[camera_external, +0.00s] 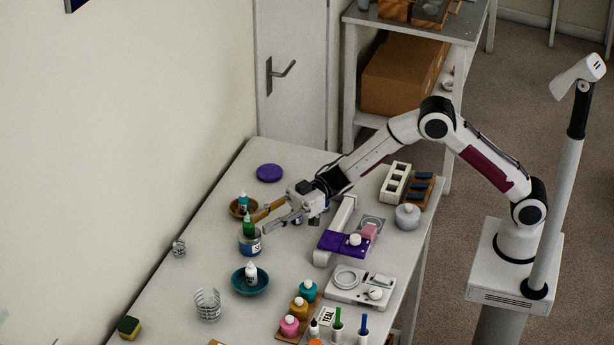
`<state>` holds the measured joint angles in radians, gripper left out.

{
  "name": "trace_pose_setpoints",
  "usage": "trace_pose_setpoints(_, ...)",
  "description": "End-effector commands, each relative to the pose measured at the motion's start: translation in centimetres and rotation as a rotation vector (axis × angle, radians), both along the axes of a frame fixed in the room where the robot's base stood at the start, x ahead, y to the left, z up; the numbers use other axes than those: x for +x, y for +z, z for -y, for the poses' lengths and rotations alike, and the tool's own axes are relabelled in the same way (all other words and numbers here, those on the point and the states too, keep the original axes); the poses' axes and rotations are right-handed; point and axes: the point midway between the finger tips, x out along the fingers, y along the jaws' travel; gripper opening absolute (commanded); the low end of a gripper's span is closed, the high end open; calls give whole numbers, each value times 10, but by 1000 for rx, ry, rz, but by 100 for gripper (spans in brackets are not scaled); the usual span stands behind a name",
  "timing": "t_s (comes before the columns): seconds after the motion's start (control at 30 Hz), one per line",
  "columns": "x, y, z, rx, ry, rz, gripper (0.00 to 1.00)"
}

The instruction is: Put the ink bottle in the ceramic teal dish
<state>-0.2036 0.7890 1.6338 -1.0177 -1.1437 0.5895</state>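The teal dish (237,286) stands on the left part of the table, with a small white bottle (251,275) with a dark tip upright in it. Behind it, a green-topped bottle (249,226) stands in or just behind a blue-and-white cup (249,244). A teal bottle (243,202) sits in a brown bowl (233,210) farther back. Labels are too small to tell which is the ink bottle. My gripper (258,226) is open, its fingers spread and pointing left beside the green-topped bottle. I cannot tell whether they touch it.
A purple disc (269,173) lies at the back. Wire coils (208,305) and a sponge (129,327) are toward the left edge. A purple-and-white device (341,243), a white tray (345,292) and several colored bottles (289,326) fill the right and front.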

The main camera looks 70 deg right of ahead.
Motion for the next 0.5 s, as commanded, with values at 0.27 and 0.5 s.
trace_pose_setpoints(0.27,14,28,26,-52,-118,14,28)
trace_pose_setpoints(0.5,25,65,75,-137,-306,10,28)
